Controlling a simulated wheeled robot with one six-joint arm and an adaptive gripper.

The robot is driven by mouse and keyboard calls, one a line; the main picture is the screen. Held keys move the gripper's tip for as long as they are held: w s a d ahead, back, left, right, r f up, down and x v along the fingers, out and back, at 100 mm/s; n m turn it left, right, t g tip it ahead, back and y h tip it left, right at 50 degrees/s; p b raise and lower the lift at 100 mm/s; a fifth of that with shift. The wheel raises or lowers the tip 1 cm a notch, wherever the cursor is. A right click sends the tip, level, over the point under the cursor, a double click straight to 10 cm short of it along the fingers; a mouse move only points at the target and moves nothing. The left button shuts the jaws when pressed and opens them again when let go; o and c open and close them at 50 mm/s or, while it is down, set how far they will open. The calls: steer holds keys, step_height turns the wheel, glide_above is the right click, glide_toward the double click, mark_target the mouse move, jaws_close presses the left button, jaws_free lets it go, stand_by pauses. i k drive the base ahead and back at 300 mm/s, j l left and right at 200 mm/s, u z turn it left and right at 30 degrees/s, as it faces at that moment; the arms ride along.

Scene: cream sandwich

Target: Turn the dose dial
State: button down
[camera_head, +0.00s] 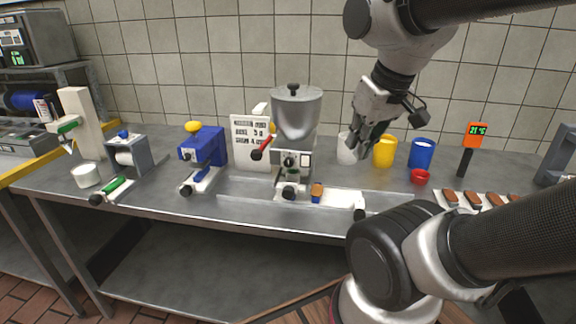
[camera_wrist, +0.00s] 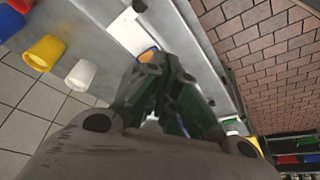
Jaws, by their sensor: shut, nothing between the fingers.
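In the wrist view my gripper's fingers (camera_wrist: 158,80) meet near the middle and cover part of the view; I cannot make out the dial there.
A yellow cup (camera_head: 384,151), blue cup (camera_head: 422,153) and small red bowl (camera_head: 420,177) stand right of my gripper. A sign board (camera_head: 246,140) and blue machine (camera_head: 203,149) stand left of the hopper machine. A shallow tray (camera_head: 240,197) lies in front.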

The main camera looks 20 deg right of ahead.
mark_target(289, 161)
steer(key=j+z, duration=0.15)
steer(key=z, duration=0.2)
steer(key=j+z, duration=0.15)
steer(key=z, duration=0.2)
steer(key=k+j+z, duration=0.15)
steer(key=j, duration=0.2)
steer(key=j+z, duration=0.1)
steer(key=j, duration=0.3)
steer(key=k+j+z, duration=0.15)
steer(key=j, duration=0.2)
steer(key=k+j+z, duration=0.15)
steer(key=j, duration=0.2)
steer(key=k+j, duration=0.15)
steer(key=j, duration=0.2)
steer(key=k+j, duration=0.1)
steer(key=j, duration=0.25)
